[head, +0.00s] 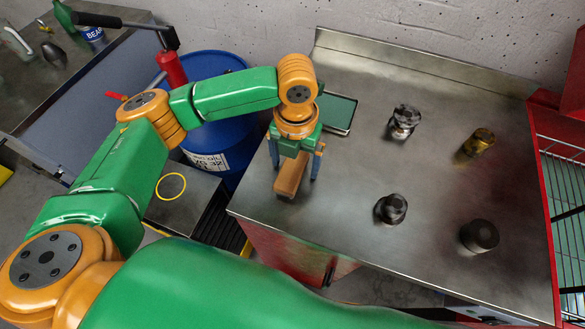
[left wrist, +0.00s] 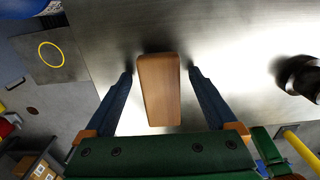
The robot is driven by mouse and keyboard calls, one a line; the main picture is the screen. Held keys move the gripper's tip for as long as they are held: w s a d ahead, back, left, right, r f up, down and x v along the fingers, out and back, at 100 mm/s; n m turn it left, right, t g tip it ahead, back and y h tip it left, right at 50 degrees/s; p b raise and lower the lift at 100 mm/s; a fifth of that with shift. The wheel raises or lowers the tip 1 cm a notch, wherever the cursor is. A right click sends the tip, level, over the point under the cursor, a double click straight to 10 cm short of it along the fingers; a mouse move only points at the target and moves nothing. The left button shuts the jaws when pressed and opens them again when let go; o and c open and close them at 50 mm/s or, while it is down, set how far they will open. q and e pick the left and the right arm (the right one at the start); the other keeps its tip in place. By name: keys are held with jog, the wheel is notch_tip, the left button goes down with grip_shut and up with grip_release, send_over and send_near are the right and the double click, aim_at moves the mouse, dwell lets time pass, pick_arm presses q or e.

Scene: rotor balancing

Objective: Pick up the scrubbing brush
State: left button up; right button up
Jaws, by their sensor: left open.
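The scrubbing brush (head: 289,178) shows as a plain wooden block at the left front edge of the steel table (head: 350,190). My left gripper (head: 294,170) points down over it, with one finger on each side. In the left wrist view the brush (left wrist: 160,95) lies lengthwise between the two open fingers (left wrist: 159,74), with a gap on both sides. Its bristles are hidden underneath. My right gripper is in no view.
Several dark or metallic knobbed parts, one of them brass (head: 479,141), stand across the table's middle and right. A green-lined tray (head: 336,112) lies behind my left gripper. A blue drum (head: 213,150) stands left of the table.

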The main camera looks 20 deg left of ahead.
aim_at(295, 162)
pick_arm(q)
jog(key=shift+s+r, duration=0.1)
jog(key=shift+s, duration=0.05)
jog(key=c, duration=1)
grip_shut()
jog(key=shift+r+b, duration=0.5)
jog(key=shift+r, duration=0.9)
jog(key=s+d+r, duration=0.9)
jog(key=d+r, duration=0.1)
jog(key=shift+s, duration=0.3)
jog(key=shift+r, duration=0.1)
